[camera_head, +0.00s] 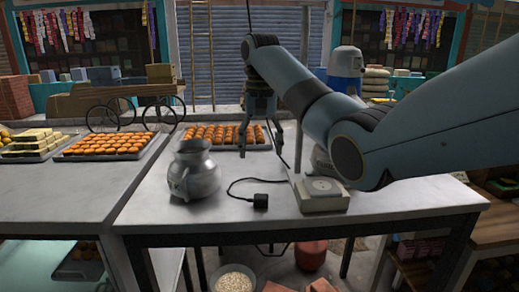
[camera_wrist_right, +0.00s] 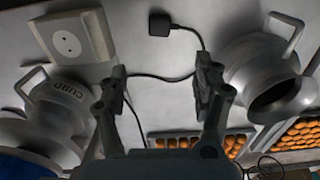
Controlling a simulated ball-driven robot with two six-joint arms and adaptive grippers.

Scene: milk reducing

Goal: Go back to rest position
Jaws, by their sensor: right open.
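My right gripper (camera_head: 261,140) is open and empty above the table (camera_head: 240,235), its fingers pointing down in front of the tray of orange sweets. In the right wrist view its two fingers (camera_wrist_right: 161,75) stand wide apart with only tabletop and a dark cable between them. A grey metal jug (camera_head: 193,172) stands upright left of the gripper, apart from it; it also shows at the right of the wrist view (camera_wrist_right: 265,78). A metal pot marked "CURD" (camera_wrist_right: 60,108) is at the wrist view's left, mostly hidden by my arm in the head view. My left gripper is out of view.
A white socket box (camera_head: 320,194) and a black plug (camera_head: 261,202) on a cable lie near the table's front. Trays of orange sweets (camera_head: 105,146) stand at the left and back. A blue-and-white container (camera_head: 345,66) is behind my right arm. Bare tabletop lies around the plug.

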